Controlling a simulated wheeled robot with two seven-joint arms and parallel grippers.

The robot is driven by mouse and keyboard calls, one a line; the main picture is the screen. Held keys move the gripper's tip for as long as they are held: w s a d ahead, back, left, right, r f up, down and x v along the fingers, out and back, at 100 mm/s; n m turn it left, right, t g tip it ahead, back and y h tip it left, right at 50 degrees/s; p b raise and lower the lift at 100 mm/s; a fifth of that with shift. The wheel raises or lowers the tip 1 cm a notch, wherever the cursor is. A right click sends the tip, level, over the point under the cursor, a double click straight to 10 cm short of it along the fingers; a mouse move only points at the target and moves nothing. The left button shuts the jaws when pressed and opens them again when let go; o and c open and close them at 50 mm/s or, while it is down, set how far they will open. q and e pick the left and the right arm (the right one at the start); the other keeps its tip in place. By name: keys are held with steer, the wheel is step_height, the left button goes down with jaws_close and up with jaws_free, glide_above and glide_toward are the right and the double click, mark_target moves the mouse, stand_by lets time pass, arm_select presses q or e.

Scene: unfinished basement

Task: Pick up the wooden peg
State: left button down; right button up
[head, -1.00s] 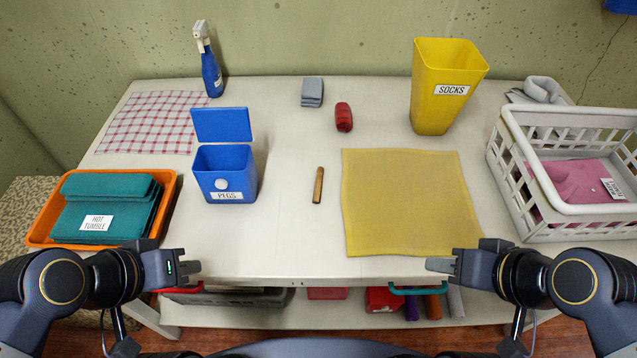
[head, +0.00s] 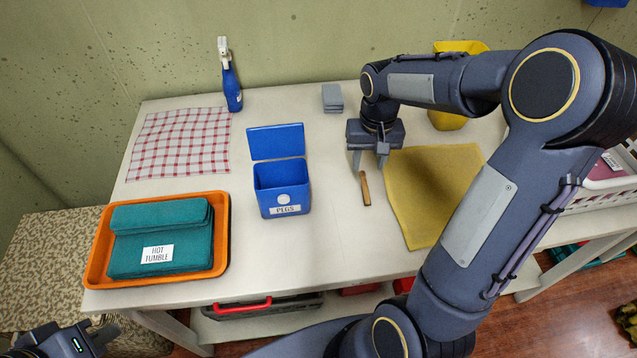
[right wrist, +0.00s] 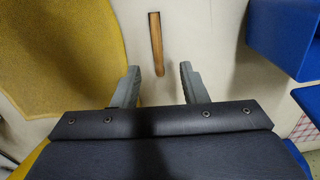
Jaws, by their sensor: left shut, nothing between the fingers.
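The wooden peg (head: 364,188) lies on the white table between the blue PEGS box and the yellow cloth. It also shows in the right wrist view (right wrist: 156,44), ahead of the fingers and roughly in line with the gap between them. My right gripper (head: 368,174) points down at the far end of the peg; it is open, with nothing between its fingers in the right wrist view (right wrist: 160,82). My left gripper (head: 98,338) is low at the left corner, away from the peg, shut and empty.
The blue PEGS box (head: 282,190) stands open left of the peg. The yellow cloth (head: 430,180) lies right of it. An orange tray (head: 222,262) holds folded teal cloth. My right arm covers the right side.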

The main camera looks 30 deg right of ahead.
mark_target(366, 187)
step_height(366, 187, down, 8)
steer(key=shift+d+f, duration=0.1)
steer(key=shift+d, duration=0.05)
steer(key=shift+s, duration=0.1)
jaws_close()
stand_by(0.4)
